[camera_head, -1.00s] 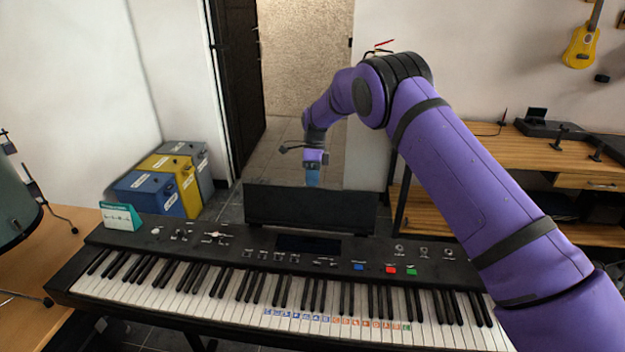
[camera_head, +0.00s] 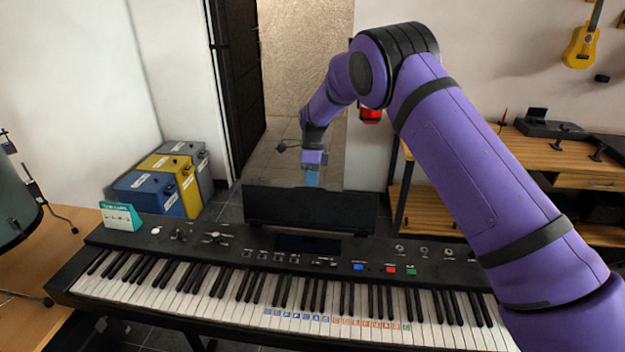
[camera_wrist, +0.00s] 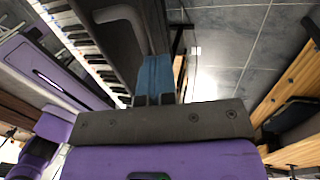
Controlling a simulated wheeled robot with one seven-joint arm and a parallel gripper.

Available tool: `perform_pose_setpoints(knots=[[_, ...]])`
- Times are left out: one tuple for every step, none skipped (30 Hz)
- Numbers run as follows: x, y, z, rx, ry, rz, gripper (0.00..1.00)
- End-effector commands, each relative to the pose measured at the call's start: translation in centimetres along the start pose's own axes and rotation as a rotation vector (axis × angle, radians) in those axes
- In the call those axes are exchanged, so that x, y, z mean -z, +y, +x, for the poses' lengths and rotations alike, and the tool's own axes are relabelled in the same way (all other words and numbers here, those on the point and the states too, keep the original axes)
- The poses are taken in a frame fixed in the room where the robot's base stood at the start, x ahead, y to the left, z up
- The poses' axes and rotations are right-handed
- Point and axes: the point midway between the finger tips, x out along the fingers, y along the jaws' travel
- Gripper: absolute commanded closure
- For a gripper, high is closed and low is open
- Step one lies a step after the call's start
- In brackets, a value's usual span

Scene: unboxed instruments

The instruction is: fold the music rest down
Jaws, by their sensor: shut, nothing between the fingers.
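The music rest (camera_head: 310,208) is a dark upright panel along the back edge of the black keyboard (camera_head: 180,240). The fingertips' far side is partly hidden in the head view.
A teal and white card (camera_head: 121,216) stands on the keyboard's left end. Blue, yellow and grey boxes (camera_head: 160,185) stand on the floor behind. A wooden shelf desk (camera_head: 480,165) is at the right. A drum (camera_head: 15,205) is at the far left.

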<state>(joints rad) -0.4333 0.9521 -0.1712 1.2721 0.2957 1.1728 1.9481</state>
Motion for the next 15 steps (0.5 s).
perform_pose_setpoints(knots=[[0.0,0.5,-0.1,0.019,0.002,-0.001,1.00],[0.0,0.8,-0.1,0.033,0.002,-0.002,1.00],[-0.1,1.2,-0.2,0.055,0.001,-0.003,1.00],[0.0,1.5,-0.2,0.073,0.001,-0.003,1.00],[-0.1,1.8,-0.3,0.094,0.001,-0.003,1.00],[0.0,2.3,-0.4,0.123,0.001,-0.004,1.00],[0.0,2.7,-0.5,0.147,0.000,-0.004,1.00],[-0.1,3.1,-0.5,0.172,0.000,-0.006,1.00],[0.0,3.7,-0.5,0.207,-0.001,-0.006,1.00],[-0.1,4.1,-0.5,0.232,-0.001,-0.006,1.00],[0.0,4.5,-0.5,0.257,-0.002,-0.006,1.00],[0.0,5.0,-0.4,0.289,-0.002,-0.005,1.00],[0.0,5.3,-0.4,0.311,-0.002,-0.006,1.00],[0.0,5.6,-0.4,0.335,-0.003,-0.006,1.00],[0.0,6.1,-0.3,0.363,-0.003,-0.007,1.00]])
